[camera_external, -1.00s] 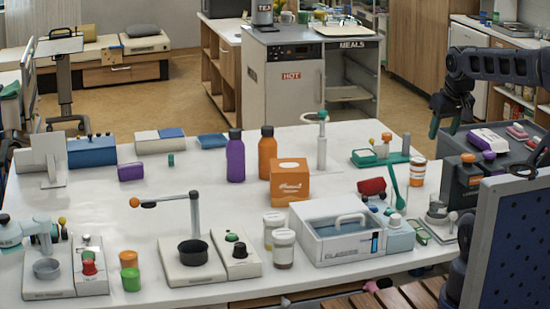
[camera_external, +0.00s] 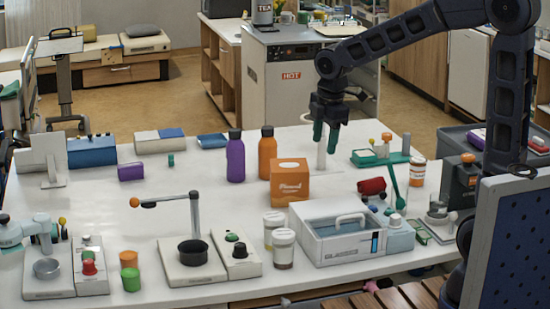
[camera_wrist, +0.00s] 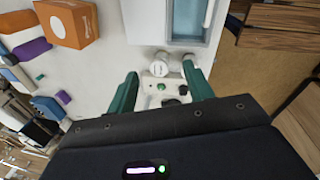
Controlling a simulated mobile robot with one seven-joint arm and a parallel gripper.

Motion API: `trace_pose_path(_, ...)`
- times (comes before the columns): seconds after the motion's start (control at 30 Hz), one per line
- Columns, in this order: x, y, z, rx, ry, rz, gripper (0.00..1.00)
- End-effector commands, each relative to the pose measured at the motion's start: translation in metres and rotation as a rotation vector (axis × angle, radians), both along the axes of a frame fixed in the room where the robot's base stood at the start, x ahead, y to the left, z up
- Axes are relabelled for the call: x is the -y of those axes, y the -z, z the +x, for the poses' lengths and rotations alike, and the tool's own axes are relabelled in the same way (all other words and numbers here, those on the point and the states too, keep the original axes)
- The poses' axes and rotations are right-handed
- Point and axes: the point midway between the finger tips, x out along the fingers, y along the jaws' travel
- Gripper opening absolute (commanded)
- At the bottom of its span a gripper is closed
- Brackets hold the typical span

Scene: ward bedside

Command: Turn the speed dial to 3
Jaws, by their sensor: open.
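In the external view, a white control box (camera_external: 238,257) with a green button (camera_external: 232,237) and a black dial (camera_external: 240,250) stands beside a black pan on a white base. A second control box (camera_external: 90,268) with a green button and a red knob (camera_external: 89,267) stands at the front left. I cannot read any dial marks. In the wrist view, small pale and dark knob-like parts (camera_wrist: 182,90) show between the fingers (camera_wrist: 160,75), too small to identify.
White lidded jars (camera_external: 283,248) and a glasses box (camera_external: 345,233) stand right of the first control box. An orange box (camera_external: 289,182) and two bottles (camera_external: 236,158) stand behind. The table's left middle is fairly clear.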

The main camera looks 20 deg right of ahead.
Motion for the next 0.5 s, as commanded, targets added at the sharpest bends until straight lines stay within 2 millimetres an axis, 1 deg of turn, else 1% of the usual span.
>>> trace_pose_path(0.03,-0.021,0.009,0.001,-0.011,-0.083,-0.014,0.52)
trace_pose_path(0.23,-0.096,0.043,-0.004,-0.041,-0.424,-0.063,0.52)
trace_pose_path(0.4,-0.159,0.077,-0.02,-0.066,-0.711,-0.097,0.52)
trace_pose_path(0.5,-0.19,0.096,-0.031,-0.079,-0.861,-0.111,0.52)
